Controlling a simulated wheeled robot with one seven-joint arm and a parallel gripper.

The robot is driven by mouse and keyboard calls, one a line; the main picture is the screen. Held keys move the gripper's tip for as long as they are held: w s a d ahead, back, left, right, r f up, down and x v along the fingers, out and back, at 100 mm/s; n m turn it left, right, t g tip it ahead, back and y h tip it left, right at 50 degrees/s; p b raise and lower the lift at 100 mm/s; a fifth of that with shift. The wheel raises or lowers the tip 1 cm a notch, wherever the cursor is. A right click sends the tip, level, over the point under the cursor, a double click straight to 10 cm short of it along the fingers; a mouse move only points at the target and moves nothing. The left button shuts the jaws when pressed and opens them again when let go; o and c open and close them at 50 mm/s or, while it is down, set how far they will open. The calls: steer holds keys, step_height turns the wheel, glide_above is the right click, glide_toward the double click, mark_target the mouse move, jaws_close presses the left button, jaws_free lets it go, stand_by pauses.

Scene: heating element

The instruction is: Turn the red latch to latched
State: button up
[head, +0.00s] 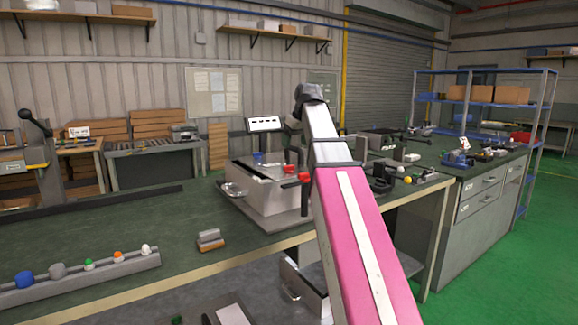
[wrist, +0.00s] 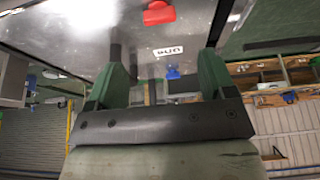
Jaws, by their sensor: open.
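The grey metal box (head: 268,195) stands on the green bench. Two small red parts show at its right side in the head view: an upper one (head: 289,168) and a lower one (head: 304,177). I cannot tell from this view which is the latch. In the wrist view a red piece (wrist: 158,13) lies at the top, against a grey metal surface, beyond my fingertips. My gripper (wrist: 166,48) is open, its two dark green fingers wide apart with nothing held between them. The red piece is apart from both fingers. In the head view my arm hides part of the box's right side.
A small display (head: 264,124) stands behind the box. A brown-and-grey block (head: 210,240) lies on the bench in front of it. A rack with several coloured knobs (head: 88,272) is at the left. Small loose parts lie right of my arm. The bench's left middle is mostly clear.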

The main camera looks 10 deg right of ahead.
mark_target(289, 166)
steer(key=x, duration=1)
steer(key=shift+w+f, duration=0.15)
steer(key=shift+f, duration=0.1)
steer(key=c, duration=0.9)
